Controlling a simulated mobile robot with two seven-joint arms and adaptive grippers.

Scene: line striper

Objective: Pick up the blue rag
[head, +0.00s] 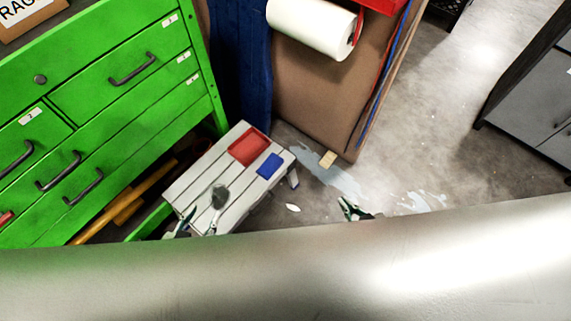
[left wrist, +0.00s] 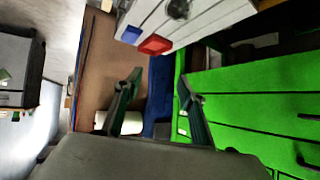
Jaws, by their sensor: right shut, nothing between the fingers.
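The blue rag (head: 270,165) lies flat on a white slatted bench (head: 195,180), near its right end and beside a red tray (head: 249,146). In the left wrist view the rag (left wrist: 131,35) is at the upper middle, ahead of the fingers and clear of them. My left gripper (head: 198,220) is at the near edge of the bench, left of and nearer than the rag. Its fingers (left wrist: 158,95) are spread with nothing between them. My right gripper (head: 349,207) is over the floor to the right of the bench, shut and empty.
A dark grey rounded object (head: 219,196) is on the bench near my left gripper. A green drawer cabinet (head: 110,110) stands at the left. A brown panel (head: 325,105) with a white paper roll (head: 312,27) stands behind the bench. Open floor (head: 430,150) lies at the right.

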